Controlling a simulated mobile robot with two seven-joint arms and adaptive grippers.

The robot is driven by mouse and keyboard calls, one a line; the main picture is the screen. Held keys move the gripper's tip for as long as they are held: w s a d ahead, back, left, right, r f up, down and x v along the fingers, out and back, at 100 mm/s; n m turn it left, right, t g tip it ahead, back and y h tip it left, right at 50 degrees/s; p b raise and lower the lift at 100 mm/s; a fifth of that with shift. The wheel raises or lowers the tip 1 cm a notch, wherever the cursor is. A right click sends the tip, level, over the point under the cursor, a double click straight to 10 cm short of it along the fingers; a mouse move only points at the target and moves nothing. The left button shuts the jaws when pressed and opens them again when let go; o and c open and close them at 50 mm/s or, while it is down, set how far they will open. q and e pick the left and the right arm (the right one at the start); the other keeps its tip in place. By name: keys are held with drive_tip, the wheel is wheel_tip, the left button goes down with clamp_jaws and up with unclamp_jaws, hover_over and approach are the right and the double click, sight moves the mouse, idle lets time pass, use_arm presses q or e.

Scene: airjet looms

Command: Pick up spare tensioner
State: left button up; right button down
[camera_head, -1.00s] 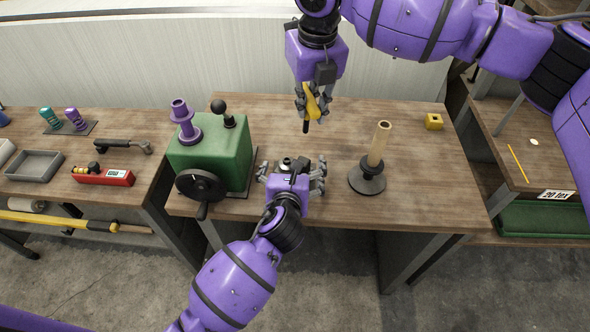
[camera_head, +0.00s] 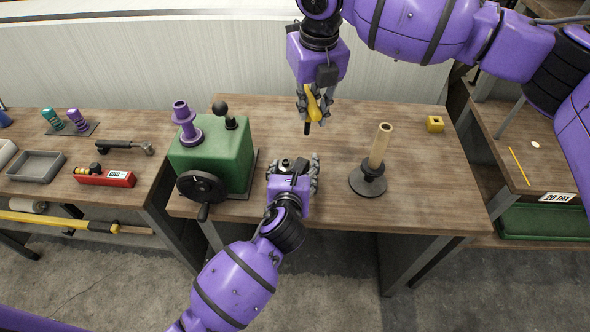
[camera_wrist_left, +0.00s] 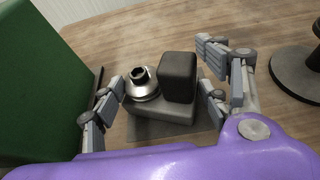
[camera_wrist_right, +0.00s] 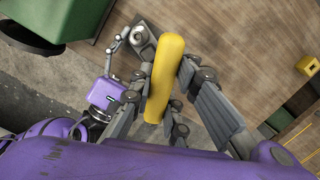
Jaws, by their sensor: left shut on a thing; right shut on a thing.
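The tensioner (camera_wrist_left: 160,112) is a small grey block with a silver disc and a dark upright block on top. It is partly hidden in the head view (camera_head: 286,163). My left gripper (camera_head: 293,170) is shut on it at the table's front, with fingers on both sides in the left wrist view. Whether it touches the table cannot be told. My right gripper (camera_head: 313,100) is shut on a yellow-handled screwdriver (camera_wrist_right: 167,72), held with its dark tip down above the back of the table.
A green box with a handwheel (camera_head: 210,158) stands close left of my left gripper. A dark stand with a wooden rod (camera_head: 368,181) is to its right. A small yellow block (camera_head: 435,124) lies at the back right. The table's middle right is largely clear.

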use_arm(q)
drive_tip(key=shift+r, duration=0.7)
wheel_tip(320, 180, up, 3)
drive_tip(key=shift+f, duration=0.2)
drive_tip(key=s, duration=1.7)
drive_tip(key=w+r, duration=0.2)
drive_tip(key=w, duration=0.3)
drive_tip(key=w+r, duration=0.2)
drive_tip(key=w, duration=0.4)
drive_tip(key=w+r, duration=0.2)
drive_tip(key=w, duration=0.4)
drive_tip(key=shift+d+r, duration=0.1)
drive_tip(key=shift+d, duration=0.15)
drive_tip(key=shift+s+h, duration=0.1)
drive_tip(key=shift+h, duration=0.3)
drive_tip(key=shift+f, duration=4.8)
drive_tip(key=shift+f, duration=0.15)
